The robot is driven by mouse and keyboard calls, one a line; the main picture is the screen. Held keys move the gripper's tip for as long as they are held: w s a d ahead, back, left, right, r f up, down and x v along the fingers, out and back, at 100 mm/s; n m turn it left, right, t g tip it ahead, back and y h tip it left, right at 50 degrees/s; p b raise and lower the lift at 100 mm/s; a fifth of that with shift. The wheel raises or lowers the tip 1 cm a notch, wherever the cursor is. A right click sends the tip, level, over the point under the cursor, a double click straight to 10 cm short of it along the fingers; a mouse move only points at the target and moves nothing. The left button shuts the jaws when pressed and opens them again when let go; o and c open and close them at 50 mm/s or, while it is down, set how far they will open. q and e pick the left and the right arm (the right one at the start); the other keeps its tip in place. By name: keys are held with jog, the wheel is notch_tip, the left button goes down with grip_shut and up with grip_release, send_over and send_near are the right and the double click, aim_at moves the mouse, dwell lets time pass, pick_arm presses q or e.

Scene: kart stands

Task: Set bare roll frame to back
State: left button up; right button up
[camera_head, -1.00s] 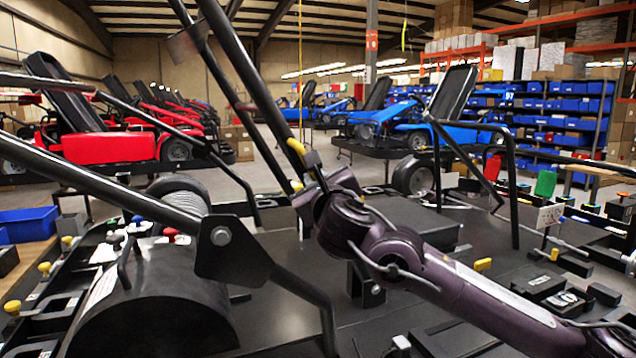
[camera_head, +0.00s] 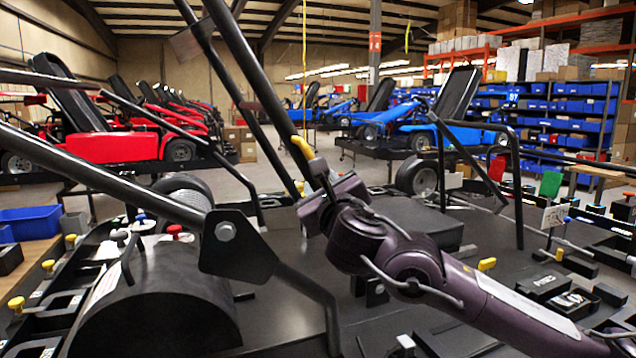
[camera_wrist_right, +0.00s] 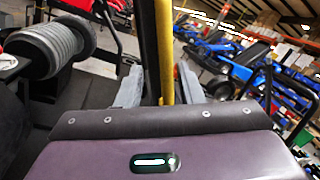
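A black tubular roll frame (camera_head: 246,75) rises as slanting bars through the middle of the head view. Its upper ends leave the picture at the top. A yellow grip (camera_head: 301,147) sits low on it, by my right gripper (camera_head: 319,172). In the right wrist view the yellow grip (camera_wrist_right: 164,50) and a dark bar stand between the two grey fingers (camera_wrist_right: 160,86). The fingers look parted, with small gaps beside the grip. Contact cannot be made out. My right arm comes in from the lower right. My left gripper is not in view.
A black bar with a bracket plate (camera_head: 238,247) crosses the left front, above a black drum-like housing (camera_head: 155,300). A thin black hoop (camera_head: 518,195) stands at right. Small boxes lie on the dark deck (camera_head: 330,290). Blue bins (camera_head: 28,222) sit at left.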

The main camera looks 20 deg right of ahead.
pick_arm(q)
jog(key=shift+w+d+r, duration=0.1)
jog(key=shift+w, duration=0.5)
pick_arm(e)
jog(key=shift+s+a+f, duration=0.1)
jog(key=shift+s+f, duration=0.05)
jog(key=shift+s, duration=0.95)
jog(key=shift+s+a+f, duration=0.1)
jog(key=shift+s, duration=1)
